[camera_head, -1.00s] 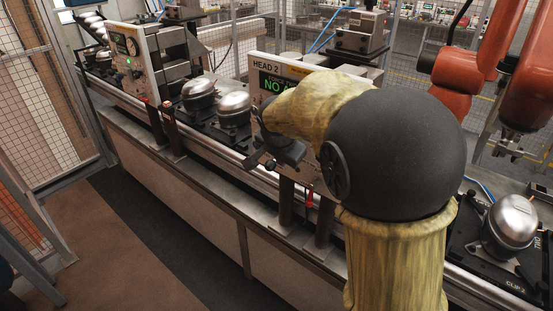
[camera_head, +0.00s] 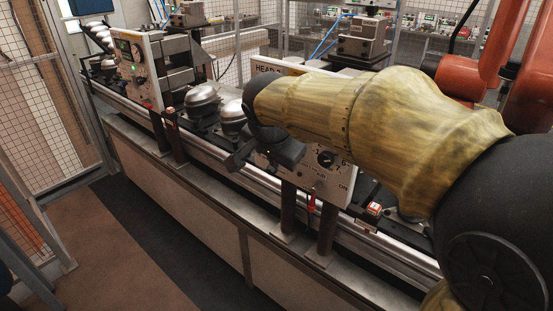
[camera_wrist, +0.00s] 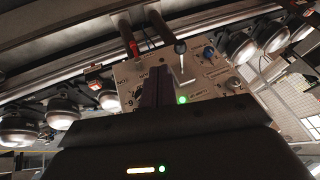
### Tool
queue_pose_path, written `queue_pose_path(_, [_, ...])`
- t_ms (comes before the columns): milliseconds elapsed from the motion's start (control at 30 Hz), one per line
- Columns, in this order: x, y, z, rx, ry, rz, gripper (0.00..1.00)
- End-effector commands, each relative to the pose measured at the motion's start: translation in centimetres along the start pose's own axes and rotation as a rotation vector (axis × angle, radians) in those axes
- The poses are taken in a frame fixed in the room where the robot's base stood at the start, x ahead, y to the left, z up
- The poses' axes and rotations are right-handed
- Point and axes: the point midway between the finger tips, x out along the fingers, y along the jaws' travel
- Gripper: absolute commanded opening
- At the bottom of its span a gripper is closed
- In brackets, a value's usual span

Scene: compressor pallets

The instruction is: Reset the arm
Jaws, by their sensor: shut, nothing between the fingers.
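My yellow-sleeved arm reaches across the head view from the lower right. My gripper (camera_head: 236,162) is at its end, in front of the HEAD 2 panel (camera_head: 330,185), over the conveyor's near edge. In the wrist view its dark fingers (camera_wrist: 157,82) are closed together with nothing between them. Behind them is the panel (camera_wrist: 125,72), seen turned over, with knobs, a switch and a lit green lamp. I cannot tell the gap between fingers and panel. My forearm hides the panel's upper part and its display.
Silver compressors stand on the conveyor (camera_head: 215,155) left of the panel, one of them a domed compressor (camera_head: 203,100). Another test head (camera_head: 137,70) stands farther left. Orange robot arms (camera_head: 505,40) are behind at right. The floor (camera_head: 130,235) in front is clear.

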Motion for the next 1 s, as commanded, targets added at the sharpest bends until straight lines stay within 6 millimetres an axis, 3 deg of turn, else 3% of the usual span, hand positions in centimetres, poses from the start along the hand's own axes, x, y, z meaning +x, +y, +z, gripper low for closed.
queue_pose_path(133, [0.8,0.8,0.3,-0.026,-0.013,0.01,0.0])
queue_pose_path(233, [2.4,2.5,0.8,-0.088,-0.041,0.026,0.0])
queue_pose_path(500, [8.3,11.3,4.3,-0.359,-0.176,0.057,0.0])
queue_pose_path(733, [11.3,19.2,8.4,-0.561,-0.273,0.048,0.0])
queue_pose_path(833, [11.8,21.5,9.8,-0.622,-0.298,0.042,0.0])
queue_pose_path(1000, [12.1,22.9,10.6,-0.664,-0.309,0.036,0.0])
